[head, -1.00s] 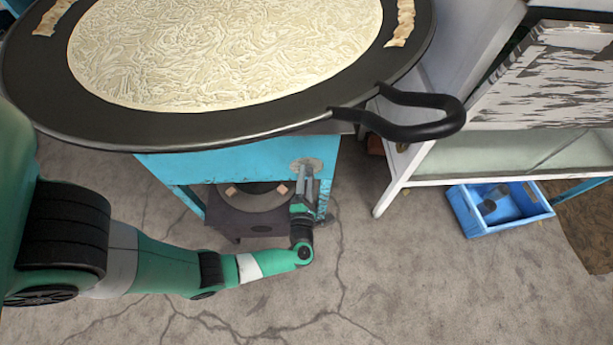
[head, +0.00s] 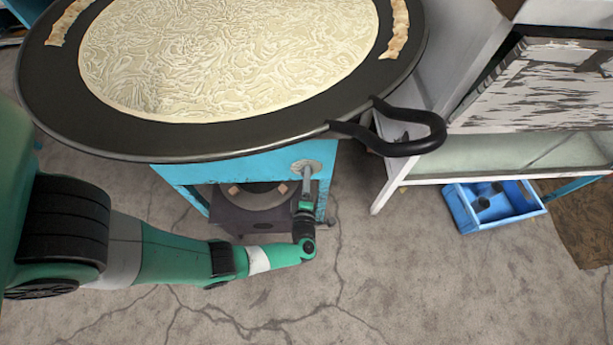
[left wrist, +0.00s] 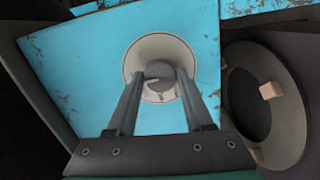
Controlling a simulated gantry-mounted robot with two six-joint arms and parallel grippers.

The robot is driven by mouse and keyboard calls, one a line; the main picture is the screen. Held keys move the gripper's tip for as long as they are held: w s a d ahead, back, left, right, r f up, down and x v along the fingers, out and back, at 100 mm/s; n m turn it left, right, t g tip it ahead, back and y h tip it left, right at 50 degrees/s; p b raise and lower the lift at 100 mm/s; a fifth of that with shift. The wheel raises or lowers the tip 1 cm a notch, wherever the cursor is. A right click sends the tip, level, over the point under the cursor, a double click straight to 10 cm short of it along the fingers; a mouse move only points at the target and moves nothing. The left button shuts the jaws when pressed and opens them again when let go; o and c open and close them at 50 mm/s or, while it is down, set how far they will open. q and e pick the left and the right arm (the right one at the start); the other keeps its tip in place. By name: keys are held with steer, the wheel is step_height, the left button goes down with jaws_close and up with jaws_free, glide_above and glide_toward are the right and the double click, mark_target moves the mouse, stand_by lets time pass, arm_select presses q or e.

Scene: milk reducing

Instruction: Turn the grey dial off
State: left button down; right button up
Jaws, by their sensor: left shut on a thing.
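The grey dial (left wrist: 159,70) sits on a round pale plate on the blue stand's front panel. In the head view its round plate (head: 312,165) shows just under the pan's rim, with the knob largely hidden by my fingers. My left gripper (head: 307,171) reaches up to it from below. In the left wrist view, my left gripper's two fingers (left wrist: 159,76) are on either side of the knob and shut on it. A pale mark shows on the knob's face. My right gripper is not in view.
A large black pan (head: 215,138) with milk skin overhangs the dial, and its looped handle (head: 415,146) juts right. A round burner (left wrist: 265,105) sits beside the panel. A blue crate (head: 497,205) lies under a white shelf at right. The floor in front is clear.

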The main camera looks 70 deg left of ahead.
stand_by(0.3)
arm_select(q)
steer(key=shift+c, duration=1.4)
jaws_free()
steer(key=shift+d, duration=0.1)
steer(key=p+v, duration=0.2)
steer(key=v, duration=0.9)
steer(key=shift+s+d, duration=0.15)
steer(key=shift+d, duration=0.05)
